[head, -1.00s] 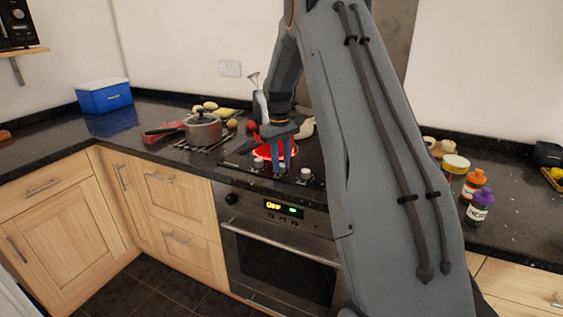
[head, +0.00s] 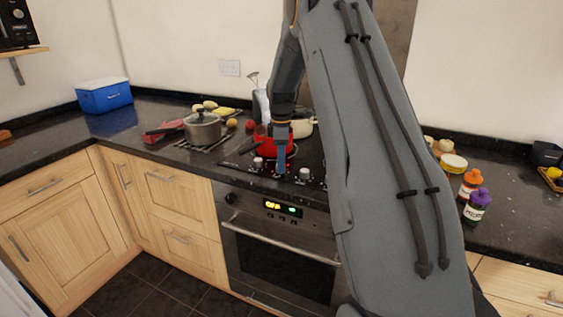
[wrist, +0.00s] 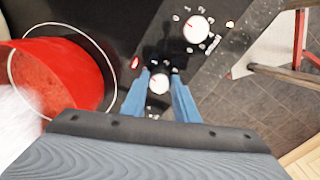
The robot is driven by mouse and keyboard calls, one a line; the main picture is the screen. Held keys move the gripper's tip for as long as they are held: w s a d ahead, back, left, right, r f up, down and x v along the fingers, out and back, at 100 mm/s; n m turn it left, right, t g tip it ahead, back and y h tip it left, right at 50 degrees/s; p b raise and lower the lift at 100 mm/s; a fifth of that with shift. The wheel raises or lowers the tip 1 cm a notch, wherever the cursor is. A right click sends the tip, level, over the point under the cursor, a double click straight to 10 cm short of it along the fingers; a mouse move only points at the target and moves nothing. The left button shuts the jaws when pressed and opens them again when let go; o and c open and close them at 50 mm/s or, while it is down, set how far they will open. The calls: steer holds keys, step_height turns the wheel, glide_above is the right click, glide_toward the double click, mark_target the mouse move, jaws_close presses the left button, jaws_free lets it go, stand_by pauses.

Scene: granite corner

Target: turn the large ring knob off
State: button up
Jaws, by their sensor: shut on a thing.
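My gripper (head: 280,168) points down at the front of the black hob (head: 236,160). In the wrist view its two blue fingers (wrist: 160,92) are shut on a white-topped knob (wrist: 159,82), one on either side. In the head view the fingers show edge-on and hide this knob. Another pale knob (head: 258,163) is just left of the fingers. A further pale knob (head: 305,174) is to their right. One neighbouring knob, with a red mark, shows in the wrist view (wrist: 197,29). I cannot read the knob markings.
A red pot (head: 264,143) stands close behind my gripper, with a pale pot (head: 302,128) beside it. A steel pan (head: 203,130) stands to the left. The oven (head: 280,255) is below. Bottles (head: 478,205) stand at the right.

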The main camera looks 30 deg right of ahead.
steer(key=shift+w+r+n, duration=0.1)
steer(key=shift+n, duration=0.8)
steer(key=o, duration=1.1)
steer(key=shift+c, duration=0.2)
steer(key=shift+s+r+b, duration=0.2)
steer(key=shift+r+b, duration=0.8)
steer(key=shift+r, duration=2.85)
steer(key=s+a+f+m, duration=0.2)
steer(key=s+a+m, duration=0.2)
steer(key=s, duration=0.6)
steer(key=s+a+f+m, duration=0.3)
steer(key=s+a+m, duration=0.2)
steer(key=s+a, duration=0.4)
steer(key=s+a+f+m, duration=0.3)
steer(key=s+a+m, duration=0.2)
steer(key=s, duration=0.8)
steer(key=shift+a, duration=1.15)
